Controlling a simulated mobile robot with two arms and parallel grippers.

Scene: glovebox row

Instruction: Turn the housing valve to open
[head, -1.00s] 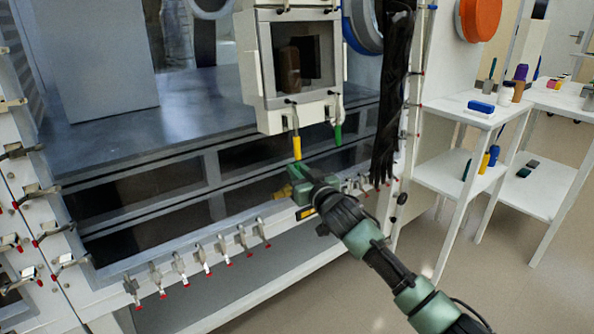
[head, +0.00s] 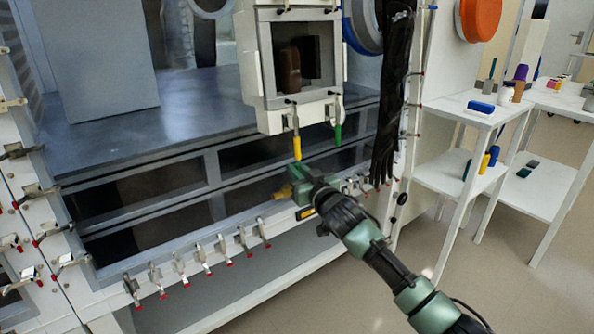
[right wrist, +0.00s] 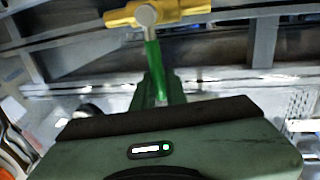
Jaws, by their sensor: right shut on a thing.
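The housing valve has a yellow body (right wrist: 185,10) with a round grey hub and a green lever (right wrist: 153,62), at the top of the right wrist view. In the head view its yellow body (head: 283,192) shows just left of my right gripper (head: 292,189), at the lower front of the glovebox. My right gripper (right wrist: 162,90) is shut on the green lever, which points from the hub towards it. The gripper hides most of the valve in the head view. My left gripper is not in view.
A white box with a dark window (head: 250,65) hangs above the gripper, with a yellow handle (head: 297,147) and a green handle (head: 338,133) below it. A black glove (head: 388,110) hangs close on the right. Several clamps line the lower frame (head: 205,262). White shelves (head: 460,110) stand right.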

